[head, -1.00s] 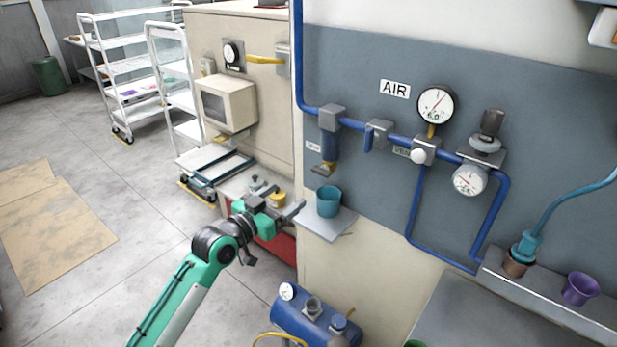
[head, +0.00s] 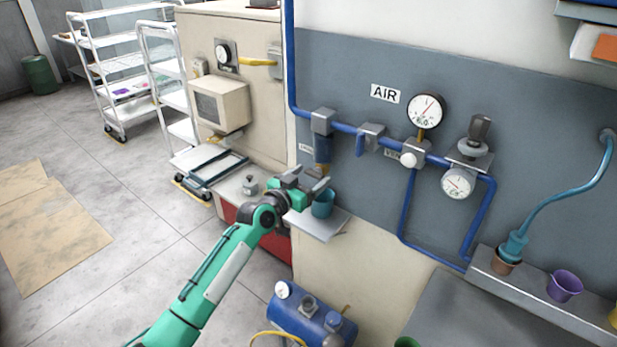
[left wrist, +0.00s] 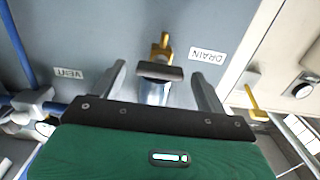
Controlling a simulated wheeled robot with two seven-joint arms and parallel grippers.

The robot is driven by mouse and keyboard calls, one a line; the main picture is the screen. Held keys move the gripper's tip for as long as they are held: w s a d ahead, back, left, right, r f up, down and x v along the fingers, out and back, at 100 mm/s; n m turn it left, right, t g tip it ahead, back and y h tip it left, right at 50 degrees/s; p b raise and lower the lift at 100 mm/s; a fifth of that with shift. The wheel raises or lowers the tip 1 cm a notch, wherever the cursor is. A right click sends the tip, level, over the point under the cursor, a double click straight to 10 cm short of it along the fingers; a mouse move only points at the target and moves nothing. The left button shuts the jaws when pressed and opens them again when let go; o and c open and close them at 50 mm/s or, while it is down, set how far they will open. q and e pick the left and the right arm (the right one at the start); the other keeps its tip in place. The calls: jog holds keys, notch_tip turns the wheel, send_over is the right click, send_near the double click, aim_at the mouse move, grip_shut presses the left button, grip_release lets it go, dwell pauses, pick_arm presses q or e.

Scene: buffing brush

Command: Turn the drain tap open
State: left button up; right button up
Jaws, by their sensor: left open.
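The drain tap shows in the left wrist view as a brass fitting (left wrist: 162,43) beside the DRAIN label (left wrist: 208,56). Below it in that view are a dark grey bar (left wrist: 160,72) and a blue-grey cylinder (left wrist: 154,93). My left gripper (head: 308,180) is open at the bottom of the housing. In the left wrist view its fingers (left wrist: 160,82) stand apart on either side of the cylinder. Contact cannot be told. My right gripper is out of view.
A teal cup (head: 323,203) stands on a small shelf (head: 312,224) just under my left gripper. A blue tank (head: 305,318) lies below. Pipes, a second valve (head: 370,138) and gauges (head: 426,111) line the wall to the right. Open floor lies left.

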pick_arm(q)
jog(key=c, duration=1)
